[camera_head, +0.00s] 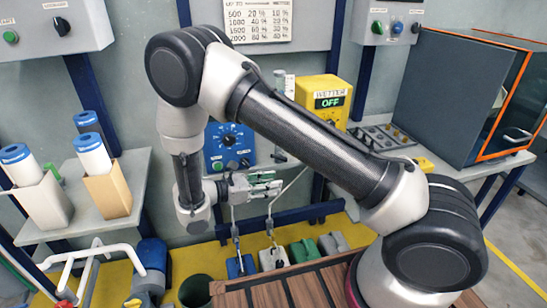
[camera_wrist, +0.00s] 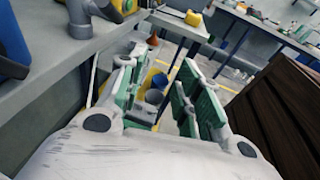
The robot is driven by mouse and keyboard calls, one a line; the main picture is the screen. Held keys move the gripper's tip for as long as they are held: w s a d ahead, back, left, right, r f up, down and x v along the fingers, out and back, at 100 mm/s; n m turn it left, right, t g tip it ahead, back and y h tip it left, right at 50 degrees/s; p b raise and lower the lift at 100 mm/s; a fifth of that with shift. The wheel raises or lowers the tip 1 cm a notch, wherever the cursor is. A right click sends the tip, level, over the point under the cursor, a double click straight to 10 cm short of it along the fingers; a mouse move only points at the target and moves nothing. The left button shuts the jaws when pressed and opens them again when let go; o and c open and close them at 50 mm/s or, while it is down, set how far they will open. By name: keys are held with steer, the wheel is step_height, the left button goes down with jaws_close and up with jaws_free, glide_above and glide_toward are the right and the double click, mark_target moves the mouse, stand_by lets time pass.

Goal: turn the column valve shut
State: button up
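A slim pale column (camera_head: 280,80) stands at the back between the blue dial box and the yellow box. My arm crosses in front of its middle. I cannot make out a valve handle on it, and it may be hidden or too small to tell. My gripper (camera_head: 268,187) points right, below the column and in front of the rack. In the wrist view its green-padded fingers (camera_wrist: 157,98) stand apart with nothing between them.
A blue dial box (camera_head: 230,147) and a yellow box reading OFF (camera_head: 324,96) are at the back. Blue-capped cylinders (camera_head: 92,153) stand on the left shelf. An orange-edged cabinet (camera_head: 440,95) is at right. Several jugs (camera_head: 303,251) and a slatted wooden surface (camera_head: 285,290) lie below.

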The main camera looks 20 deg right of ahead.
steer(key=w+a+r+n+t+h, duration=0.1)
steer(key=w+a+r+n+t, duration=0.1)
steer(key=w+a+r+t, duration=0.3)
steer(key=shift+g, duration=0.8)
steer(key=x, duration=0.6)
steer(key=f+x, duration=0.1)
steer(key=x, duration=0.2)
steer(key=shift+w+d, duration=0.1)
steer(key=shift+r, duration=0.1)
jaws_close()
